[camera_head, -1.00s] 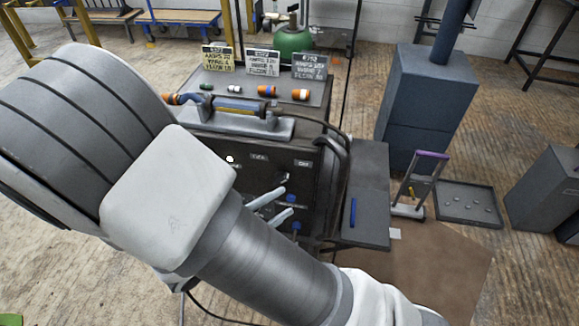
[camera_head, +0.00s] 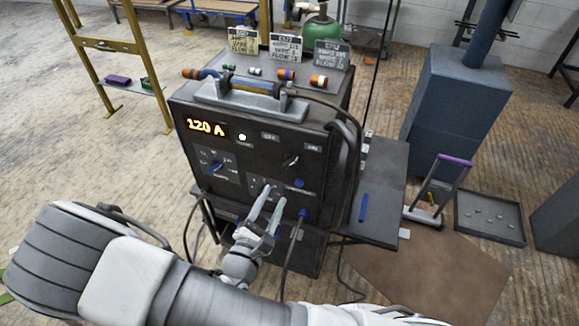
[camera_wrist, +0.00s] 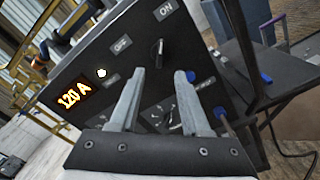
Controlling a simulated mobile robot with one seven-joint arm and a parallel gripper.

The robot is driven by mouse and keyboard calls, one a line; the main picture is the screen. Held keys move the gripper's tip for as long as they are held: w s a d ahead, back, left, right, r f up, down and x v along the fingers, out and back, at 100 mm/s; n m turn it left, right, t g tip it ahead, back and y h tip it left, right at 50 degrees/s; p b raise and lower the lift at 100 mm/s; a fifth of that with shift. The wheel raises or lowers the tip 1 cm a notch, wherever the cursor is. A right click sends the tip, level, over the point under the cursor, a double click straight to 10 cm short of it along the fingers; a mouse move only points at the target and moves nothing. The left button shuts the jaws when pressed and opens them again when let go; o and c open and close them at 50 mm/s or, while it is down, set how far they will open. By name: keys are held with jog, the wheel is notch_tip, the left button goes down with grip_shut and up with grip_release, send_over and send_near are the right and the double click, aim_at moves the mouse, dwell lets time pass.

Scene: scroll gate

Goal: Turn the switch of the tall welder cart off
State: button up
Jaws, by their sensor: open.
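The tall welder cart (camera_head: 250,178) stands in the middle of the head view, its dark front panel facing me. Its black switch (camera_head: 291,160) sits on the upper right of the panel, below and between an OFF label (camera_head: 269,137) and an ON label (camera_head: 312,147). The knob seems to lean toward ON in the head view. The wrist view also shows the switch (camera_wrist: 157,52), just beyond my fingertips. My gripper (camera_head: 272,192) is open and empty, in front of the panel below the switch. Its two fingers (camera_wrist: 160,78) are apart in the wrist view.
The panel has a lit 120 A display (camera_head: 206,128), a lower-left dial (camera_head: 215,167) and blue connectors with cables. A side shelf (camera_head: 375,200) holds a blue stick. A blue-grey column (camera_head: 455,110) and a low tray (camera_head: 490,217) stand to the right.

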aim_at(290, 165)
jog(key=x, duration=1.1)
jog(key=shift+w+d, duration=0.15)
jog(key=shift+w, duration=0.15)
jog(key=shift+c, duration=0.4)
grip_shut()
